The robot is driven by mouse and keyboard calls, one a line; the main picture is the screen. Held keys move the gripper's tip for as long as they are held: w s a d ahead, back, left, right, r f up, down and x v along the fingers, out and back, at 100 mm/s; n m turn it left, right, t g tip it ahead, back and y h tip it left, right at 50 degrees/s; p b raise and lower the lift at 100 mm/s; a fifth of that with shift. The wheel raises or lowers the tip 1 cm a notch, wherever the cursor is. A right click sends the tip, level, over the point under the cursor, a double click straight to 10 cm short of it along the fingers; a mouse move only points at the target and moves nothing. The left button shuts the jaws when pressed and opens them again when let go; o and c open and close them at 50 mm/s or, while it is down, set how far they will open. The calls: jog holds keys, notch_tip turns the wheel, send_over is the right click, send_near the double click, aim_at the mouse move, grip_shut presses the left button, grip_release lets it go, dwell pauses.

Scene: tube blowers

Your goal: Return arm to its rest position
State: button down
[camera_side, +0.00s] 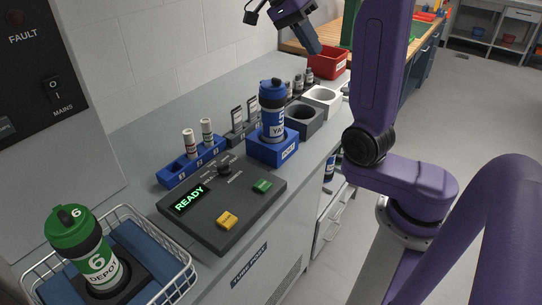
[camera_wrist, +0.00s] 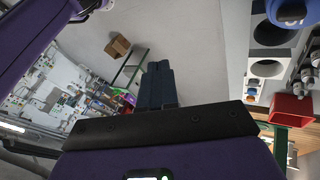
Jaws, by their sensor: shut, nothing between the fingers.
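My gripper (camera_side: 314,47) is raised above the back of the counter in the side view, with its fingers together and nothing held. In the wrist view the dark fingers (camera_wrist: 156,84) lie side by side with open floor behind them. It is apart from everything on the counter. A blue-capped tube labelled "YA.." (camera_side: 272,112) stands upright in a blue block (camera_side: 275,150) below and left of the gripper. A green tube marked 6 DEPOT (camera_side: 92,252) stands in a wire basket (camera_side: 172,284) at the front left.
A control box (camera_side: 205,228) shows READY. Behind it are a blue rack (camera_side: 178,176) with two white vials, grey and white cup holders (camera_side: 305,120), and a red bin (camera_side: 329,62) near the gripper. A FAULT/MAINS panel (camera_side: 62,60) stands left.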

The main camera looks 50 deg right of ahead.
jog(key=a+f+n+t, duration=0.5)
jog(key=a+f+n, duration=0.4)
jog(key=n, duration=0.8)
jog(key=s+a+f+n+y, duration=0.1)
jog(key=s+f+n, duration=0.3)
jog(key=s+n, duration=0.4)
jog(key=s+a+f+n+t+y, duration=0.1)
jog(key=s+a+f+n+y, duration=0.1)
jog(key=s+n, duration=0.6)
jog(key=shift+a+f, duration=0.85)
jog(key=shift+a, duration=0.05)
